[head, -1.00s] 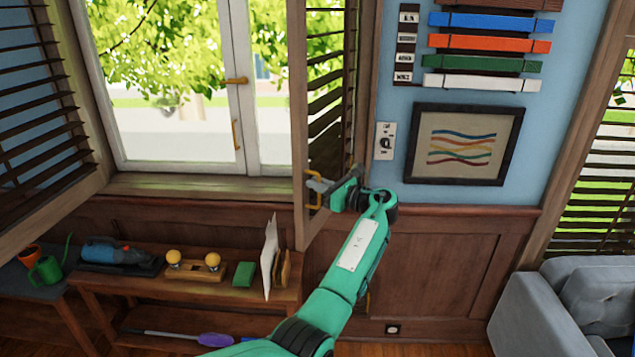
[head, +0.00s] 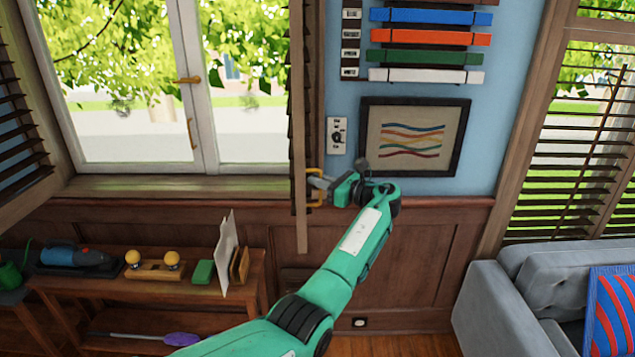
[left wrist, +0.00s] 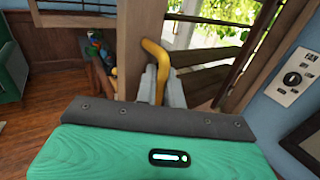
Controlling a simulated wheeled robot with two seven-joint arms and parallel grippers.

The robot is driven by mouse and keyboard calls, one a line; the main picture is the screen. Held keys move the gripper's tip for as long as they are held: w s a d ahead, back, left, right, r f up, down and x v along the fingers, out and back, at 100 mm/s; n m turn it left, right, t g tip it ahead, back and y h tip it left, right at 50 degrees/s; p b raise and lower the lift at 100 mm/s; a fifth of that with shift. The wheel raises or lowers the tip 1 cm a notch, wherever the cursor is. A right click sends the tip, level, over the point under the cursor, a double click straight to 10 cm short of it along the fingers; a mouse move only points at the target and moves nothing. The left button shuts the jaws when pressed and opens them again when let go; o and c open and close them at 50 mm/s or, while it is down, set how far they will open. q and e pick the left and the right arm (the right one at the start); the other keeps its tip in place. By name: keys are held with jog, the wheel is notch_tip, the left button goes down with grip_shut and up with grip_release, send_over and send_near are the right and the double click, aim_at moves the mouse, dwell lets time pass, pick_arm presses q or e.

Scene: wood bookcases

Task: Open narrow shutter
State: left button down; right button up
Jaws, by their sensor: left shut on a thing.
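The narrow shutter (head: 301,100) is a brown slatted wood panel to the right of the window. In the head view it stands nearly edge-on, swung out from the window, and its slats are mostly hidden. A yellow handle (head: 315,188) sits low on its frame. My left gripper (head: 322,184) is shut on this handle. In the left wrist view the yellow handle (left wrist: 155,58) rises between the grey fingers (left wrist: 155,88), with the shutter frame (left wrist: 145,30) and slats right behind. My right gripper is not in view.
Another slatted shutter (head: 22,150) stands open at the left. A low wood bench (head: 180,287) with several tools stands below the window. A wall switch (head: 337,136) and a framed picture (head: 414,137) hang to the right. A grey sofa (head: 500,300) stands at lower right.

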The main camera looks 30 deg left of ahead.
pick_arm(q)
jog(key=c, duration=1.8)
grip_release()
jog(key=shift+f, duration=0.25)
jog(key=shift+o, duration=0.8)
jog(key=shift+r, duration=0.15)
jog(key=shift+d, duration=0.1)
jog(key=s+d+b, duration=0.1)
jog(key=d+b, duration=0.4)
jog(key=d, duration=0.8)
jog(key=shift+d, duration=0.4)
jog(key=shift+s, duration=0.1)
